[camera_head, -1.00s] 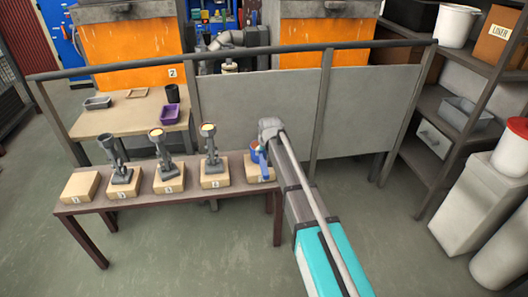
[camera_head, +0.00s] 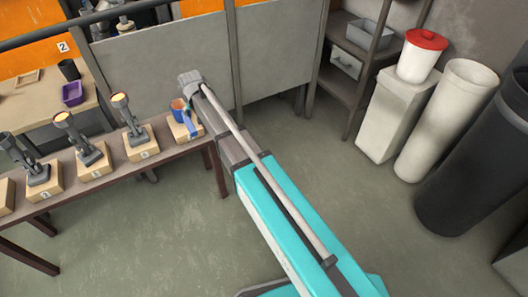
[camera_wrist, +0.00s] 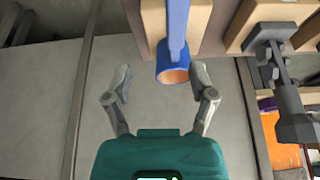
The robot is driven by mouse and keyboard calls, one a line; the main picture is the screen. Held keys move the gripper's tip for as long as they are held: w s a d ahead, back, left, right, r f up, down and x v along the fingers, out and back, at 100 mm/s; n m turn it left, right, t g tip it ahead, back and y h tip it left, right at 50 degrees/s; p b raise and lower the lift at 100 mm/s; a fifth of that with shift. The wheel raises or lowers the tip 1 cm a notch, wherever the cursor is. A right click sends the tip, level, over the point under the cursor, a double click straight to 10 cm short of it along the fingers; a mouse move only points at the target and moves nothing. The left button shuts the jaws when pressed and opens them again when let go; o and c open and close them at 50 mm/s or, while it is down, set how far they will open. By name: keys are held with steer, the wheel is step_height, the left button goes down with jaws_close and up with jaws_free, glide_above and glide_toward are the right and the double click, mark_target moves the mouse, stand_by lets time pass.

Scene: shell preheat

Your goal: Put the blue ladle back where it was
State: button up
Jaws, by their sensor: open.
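The blue ladle (camera_head: 190,129) is at the wooden block (camera_head: 176,126) on the right end of the long bench. In the wrist view the ladle's blue cup (camera_wrist: 171,63), orange-brown inside, faces me, and its handle runs up over the pale block (camera_wrist: 205,18). My gripper (camera_wrist: 162,84) is open and empty in the wrist view. The cup lies just past the fingertips, nearer the right finger, with no clear contact. In the head view my arm hides much of my gripper.
Several numbered blocks (camera_head: 97,168) with grey upright devices (camera_head: 132,122) stand along the bench (camera_head: 130,175). Grey partition panels (camera_head: 160,55) rise behind it. A white bin with a red lid (camera_head: 422,55), a white cylinder (camera_head: 447,120) and a black cylinder (camera_head: 480,165) stand right. The floor between is clear.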

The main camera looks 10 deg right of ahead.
steer(key=s+d+m+g, duration=0.1)
steer(key=s+d+g, duration=0.1)
steer(key=s+d, duration=0.9)
steer(key=s+d+f+m+g+h, duration=0.1)
steer(key=s+d+m+g, duration=0.1)
steer(key=s+d, duration=1)
steer(key=s, duration=0.5)
steer(key=shift+s+f, duration=0.25)
steer(key=shift+s, duration=0.05)
steer(key=shift+d+r, duration=0.1)
step_height(320, 180, up, 18)
steer(key=p, duration=1.8)
